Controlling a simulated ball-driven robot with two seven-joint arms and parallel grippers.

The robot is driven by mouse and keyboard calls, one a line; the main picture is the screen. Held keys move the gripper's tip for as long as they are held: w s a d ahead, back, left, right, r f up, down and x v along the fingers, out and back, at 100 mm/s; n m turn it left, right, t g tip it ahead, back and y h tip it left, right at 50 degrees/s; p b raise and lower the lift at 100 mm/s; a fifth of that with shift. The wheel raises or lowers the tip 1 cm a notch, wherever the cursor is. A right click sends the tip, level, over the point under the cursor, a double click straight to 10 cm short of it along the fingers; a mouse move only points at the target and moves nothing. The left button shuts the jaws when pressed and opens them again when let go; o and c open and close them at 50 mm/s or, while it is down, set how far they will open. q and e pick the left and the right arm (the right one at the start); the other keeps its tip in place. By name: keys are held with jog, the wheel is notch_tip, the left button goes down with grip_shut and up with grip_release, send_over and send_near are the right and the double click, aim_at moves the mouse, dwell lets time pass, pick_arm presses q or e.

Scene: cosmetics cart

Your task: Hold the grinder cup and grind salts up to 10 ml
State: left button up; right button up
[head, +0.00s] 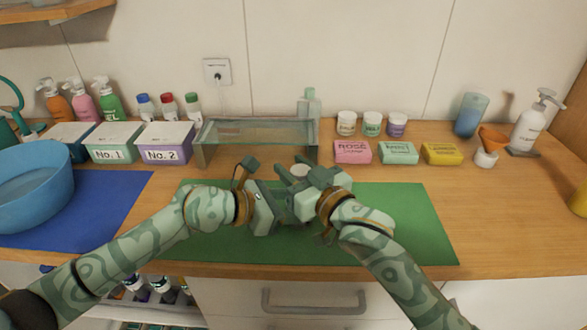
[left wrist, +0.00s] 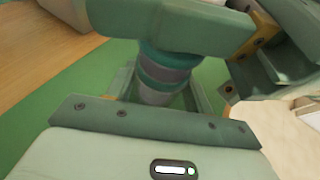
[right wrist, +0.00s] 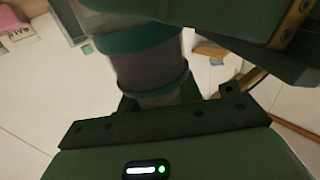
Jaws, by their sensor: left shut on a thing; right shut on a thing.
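The grinder (head: 299,171) is mostly hidden between my two grippers above the green mat (head: 400,215); only a pale round top shows in the head view. My left gripper (head: 276,190) is shut on the grinder cup, a grey cylinder with teal bands (left wrist: 165,75) in the left wrist view. My right gripper (head: 303,180) is close beside it, also shut on the grinder. In the right wrist view the grinder (right wrist: 150,70) is a greyish, see-through cylinder with teal bands. The salt level inside cannot be read.
A glass shelf stand (head: 258,132) stands behind the grippers. A rose soap box (head: 352,152) and other boxes sit to its right. A blue bowl (head: 35,180) rests on the blue mat (head: 105,205) at left. The green mat's right part is clear.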

jog(key=shift+m+t+h, duration=0.6)
jog(key=shift+m+h, duration=0.2)
jog(key=shift+h, duration=0.1)
jog(key=shift+d+m+t+h, duration=0.15)
jog(key=shift+m+t+h, duration=0.15)
jog(key=shift+h, duration=0.3)
jog(key=o, duration=1)
jog(key=v, duration=1.2)
jog(key=shift+w, duration=0.1)
